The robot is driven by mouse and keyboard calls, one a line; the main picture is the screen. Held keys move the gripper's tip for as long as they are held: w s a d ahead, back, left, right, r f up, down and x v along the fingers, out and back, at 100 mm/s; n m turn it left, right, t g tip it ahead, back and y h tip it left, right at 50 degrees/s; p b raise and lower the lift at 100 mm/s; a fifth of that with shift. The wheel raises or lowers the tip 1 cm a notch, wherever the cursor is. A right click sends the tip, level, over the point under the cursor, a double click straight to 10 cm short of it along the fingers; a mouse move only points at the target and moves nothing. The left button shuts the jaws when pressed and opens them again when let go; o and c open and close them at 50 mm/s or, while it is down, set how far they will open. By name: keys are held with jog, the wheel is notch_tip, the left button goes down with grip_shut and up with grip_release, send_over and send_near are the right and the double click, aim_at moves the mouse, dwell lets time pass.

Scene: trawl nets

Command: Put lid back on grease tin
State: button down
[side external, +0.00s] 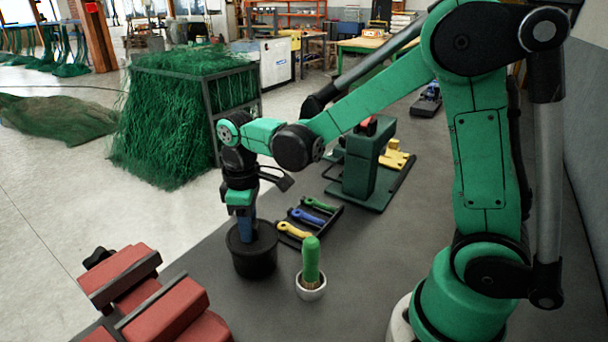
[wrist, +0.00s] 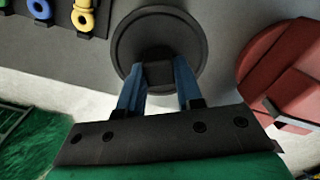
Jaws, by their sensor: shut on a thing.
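The dark grease tin (side external: 254,262) stands upright on the grey bench in the side external view. My gripper (side external: 246,232) points straight down over the tin, its blue fingers reaching to the top of it. In the wrist view my gripper (wrist: 159,76) is shut on the dark block-shaped knob of the round black lid (wrist: 134,38). The lid looks level and lines up with the tin's mouth, at rim height. I cannot tell whether it touches the rim or sits slightly above it. The lid hides the inside of the tin.
A white pot with a green brush-like top (side external: 311,272) stands close to the tin's right. A black tray of coloured tools (side external: 309,222) lies behind it. A red vise-like block (side external: 157,300) is at front left. A dark green machine (side external: 366,163) stands farther back.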

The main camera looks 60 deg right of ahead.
grip_release()
dwell(0.5)
jog(key=shift+r, duration=0.15)
jog(key=shift+r, duration=3.4)
grip_shut()
